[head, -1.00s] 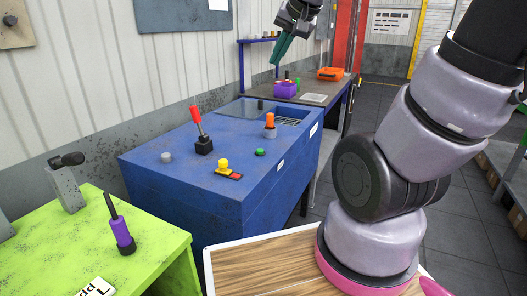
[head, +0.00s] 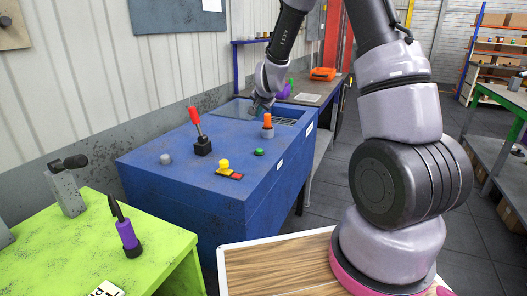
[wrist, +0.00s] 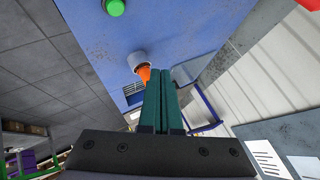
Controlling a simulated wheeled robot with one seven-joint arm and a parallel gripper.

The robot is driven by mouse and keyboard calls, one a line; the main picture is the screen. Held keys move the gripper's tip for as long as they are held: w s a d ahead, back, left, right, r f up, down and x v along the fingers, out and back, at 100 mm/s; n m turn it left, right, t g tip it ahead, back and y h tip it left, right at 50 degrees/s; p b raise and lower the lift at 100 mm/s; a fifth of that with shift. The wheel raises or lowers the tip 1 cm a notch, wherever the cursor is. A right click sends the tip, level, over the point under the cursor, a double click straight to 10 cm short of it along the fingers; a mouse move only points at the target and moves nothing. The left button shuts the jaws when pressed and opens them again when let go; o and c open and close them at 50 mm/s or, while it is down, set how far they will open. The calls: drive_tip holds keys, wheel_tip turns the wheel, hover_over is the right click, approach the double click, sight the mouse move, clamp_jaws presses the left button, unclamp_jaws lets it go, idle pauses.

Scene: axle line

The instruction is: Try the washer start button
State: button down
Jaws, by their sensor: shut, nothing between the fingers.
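The blue washer cabinet (head: 190,195) stands in the middle of the head view with controls on its top. A green button (head: 259,152) sits near its front right edge; it also shows at the top of the wrist view (wrist: 114,7). An orange-topped part in a pale cup (head: 267,122) stands behind the green button. My gripper (head: 262,104) is above the back of the cabinet top, near the orange part and apart from the green button. In the wrist view its teal fingers (wrist: 164,75) are together and empty, partly covering the orange part (wrist: 144,72).
A red lever (head: 195,122), a grey knob (head: 165,159) and a yellow button on a red base (head: 226,167) share the cabinet top. A green table (head: 80,240) with a purple-handled tool (head: 126,235) stands front left. A workbench (head: 322,90) stands behind.

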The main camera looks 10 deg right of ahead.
hover_over(259, 151)
drive_tip(key=shift+m+h, duration=0.3)
wheel_tip(259, 151, down, 4)
drive_tip(key=shift+f, duration=0.1)
drive_tip(key=shift+f, duration=4.4)
drive_tip(key=shift+f, duration=0.15)
drive_tip(key=shift+f, duration=0.25)
drive_tip(key=shift+f, duration=0.5)
drive_tip(key=shift+r, duration=0.9)
